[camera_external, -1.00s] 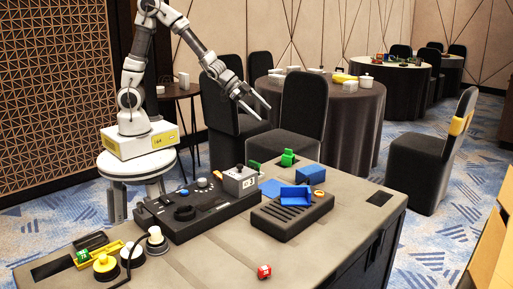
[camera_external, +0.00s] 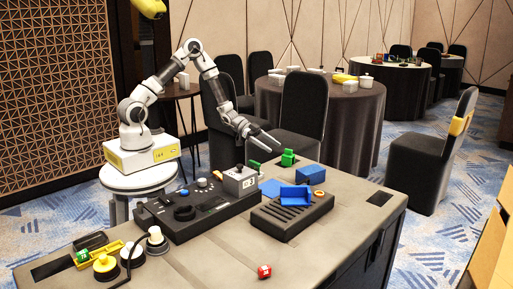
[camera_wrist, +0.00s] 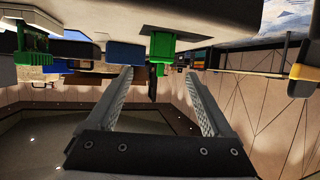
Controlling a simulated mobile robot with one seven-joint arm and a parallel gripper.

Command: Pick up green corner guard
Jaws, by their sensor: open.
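A green piece (camera_external: 288,158) with a raised part stands near the far edge of the grey table. A smaller green piece (camera_external: 254,165) is to its left, partly hidden behind the grey box. I cannot tell for sure which is the corner guard. My gripper (camera_external: 270,143) is open and empty, just above and behind these pieces. In the wrist view, which looks upside down, a green piece (camera_wrist: 160,46) shows beyond the gap between my open fingers (camera_wrist: 158,75), apart from them. Another green piece (camera_wrist: 32,44) is at the far left.
A blue block (camera_external: 311,174), a blue tray-like piece (camera_external: 294,195) on a black slotted unit (camera_external: 290,216), and a black control panel (camera_external: 200,213) with a grey box (camera_external: 240,181) share the table. A red cube (camera_external: 264,271) lies at the front. A black chair (camera_external: 300,110) stands behind.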

